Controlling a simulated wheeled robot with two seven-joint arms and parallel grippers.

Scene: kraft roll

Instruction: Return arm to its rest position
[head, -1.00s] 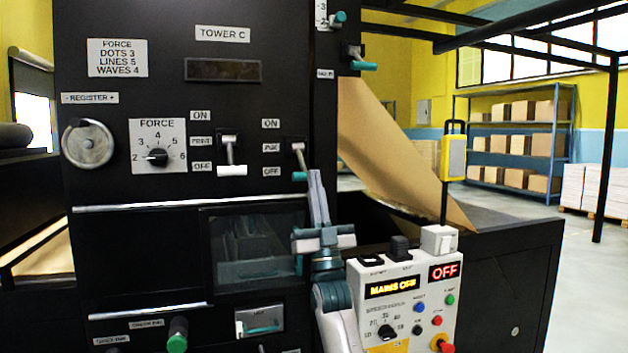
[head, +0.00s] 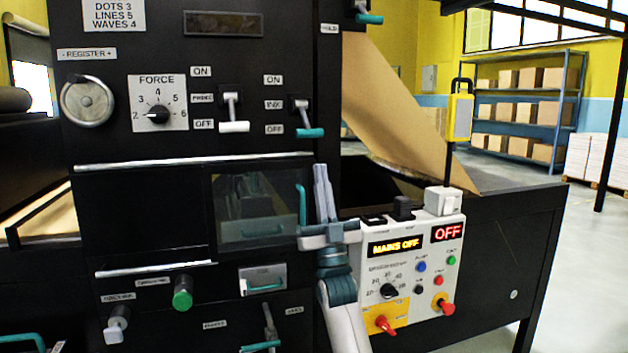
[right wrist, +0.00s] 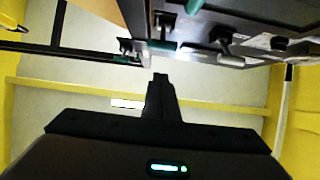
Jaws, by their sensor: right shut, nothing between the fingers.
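My right arm rises from the bottom of the head view in front of the black machine. Its right gripper (head: 322,190) points up, with the two fingers together and nothing between them. It stands near the teal handle of the dark window and left of the white control box (head: 405,270). In the right wrist view the shut fingers (right wrist: 160,85) show in the middle, below the machine's levers and apart from them. My left gripper is not in view.
The machine's front (head: 130,200) carries a force dial (head: 158,114), a print lever (head: 232,112) and an ink lever (head: 306,118). The box reads MAINS OFF and OFF. A kraft paper web (head: 395,100) slopes down behind. Open floor (head: 590,260) lies at the right.

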